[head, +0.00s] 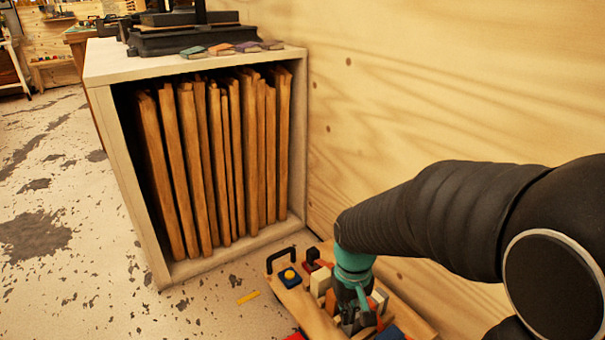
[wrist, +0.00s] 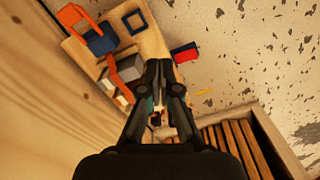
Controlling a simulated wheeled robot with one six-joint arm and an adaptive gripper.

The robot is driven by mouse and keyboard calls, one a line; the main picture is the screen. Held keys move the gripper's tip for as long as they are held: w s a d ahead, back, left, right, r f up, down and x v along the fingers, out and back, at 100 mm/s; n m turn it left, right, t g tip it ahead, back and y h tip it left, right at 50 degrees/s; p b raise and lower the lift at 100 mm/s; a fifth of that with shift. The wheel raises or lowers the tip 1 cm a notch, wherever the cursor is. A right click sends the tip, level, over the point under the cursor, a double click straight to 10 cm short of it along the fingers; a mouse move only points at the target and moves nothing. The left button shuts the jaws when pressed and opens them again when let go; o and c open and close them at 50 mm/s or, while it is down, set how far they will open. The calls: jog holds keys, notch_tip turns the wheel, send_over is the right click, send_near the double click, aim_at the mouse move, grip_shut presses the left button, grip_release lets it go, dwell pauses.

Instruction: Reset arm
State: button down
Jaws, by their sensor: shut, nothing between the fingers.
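My arm (head: 440,215) reaches in from the right in the head view, black with a teal wrist band. My gripper (head: 355,318) points down over a wooden tray (head: 415,325) of small coloured blocks on the floor by the wall. In the wrist view my gripper (wrist: 166,65) shows its two black fingers with the tips close together. It is shut and holds nothing. The blocks directly beneath it are partly hidden by the fingers. No foil rolls can be made out.
A white cabinet (head: 297,130) with upright wooden boards (head: 215,160) stands left of the tray. A plywood wall (head: 430,80) runs behind. A red and blue block (wrist: 185,53) and a yellow stick (head: 248,297) lie on the floor. The speckled floor at left is largely clear.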

jog(key=s+d+r+m+t+p, duration=0.1)
jog(key=s+d+r+t+p, duration=0.1)
jog(key=s+r, duration=0.3)
jog(key=s+d+r+m+t+p, duration=0.1)
jog(key=s+d+r+t, duration=0.3)
jog(key=r, duration=1)
jog(key=shift+s+r+p, duration=0.15)
jog(key=shift+s+p, duration=0.2)
jog(key=shift+s, duration=0.45)
jog(key=shift+d, duration=0.1)
